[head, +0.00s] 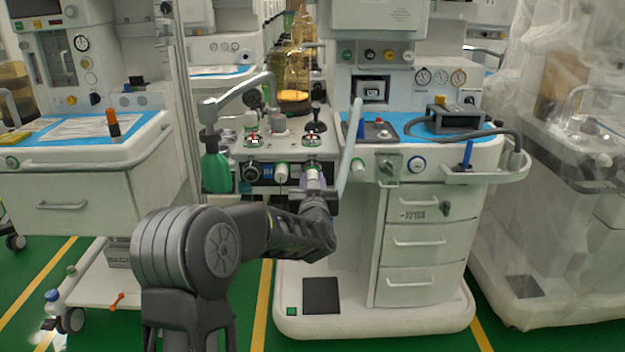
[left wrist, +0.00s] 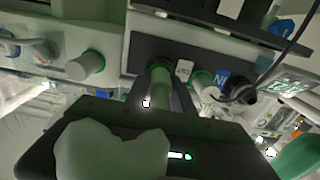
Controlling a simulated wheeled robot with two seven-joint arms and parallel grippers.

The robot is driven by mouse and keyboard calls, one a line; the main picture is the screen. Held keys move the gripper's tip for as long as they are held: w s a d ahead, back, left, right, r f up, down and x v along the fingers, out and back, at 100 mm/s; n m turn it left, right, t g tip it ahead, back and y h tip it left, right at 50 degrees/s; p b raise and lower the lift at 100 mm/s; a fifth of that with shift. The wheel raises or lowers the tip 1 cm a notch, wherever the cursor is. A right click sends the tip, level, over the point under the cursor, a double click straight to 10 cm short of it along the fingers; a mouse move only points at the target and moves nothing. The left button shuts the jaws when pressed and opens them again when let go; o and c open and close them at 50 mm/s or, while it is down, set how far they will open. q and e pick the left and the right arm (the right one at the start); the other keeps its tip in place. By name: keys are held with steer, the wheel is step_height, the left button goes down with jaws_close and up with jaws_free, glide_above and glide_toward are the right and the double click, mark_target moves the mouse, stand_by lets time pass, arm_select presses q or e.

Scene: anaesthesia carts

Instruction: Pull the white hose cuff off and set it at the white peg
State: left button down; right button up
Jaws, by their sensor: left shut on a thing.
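The white hose cuff (head: 312,172) is on a port at the right of the dark front panel of the middle cart. In the left wrist view the cuff (left wrist: 160,88) shows at the centre, with a green ring at its panel end. My left gripper (head: 314,188) is shut on it from the front. The cuff looks still against the panel; the exact contact is hidden. A white peg with a green ring (head: 282,170) stands just left of the cuff, empty. It also shows in the left wrist view (left wrist: 204,84). My right gripper is not in view.
A pale hose (head: 349,150) rises right of my gripper. A black knob (head: 250,172) and green bottle (head: 215,168) are on the left. Another white, green-ringed fitting (head: 357,166) is on the right. Drawers (head: 420,242) lie below. Free floor lies in front.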

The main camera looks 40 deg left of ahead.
arm_select(q)
steer(key=shift+s, duration=0.1)
steer(key=shift+v, duration=2.9)
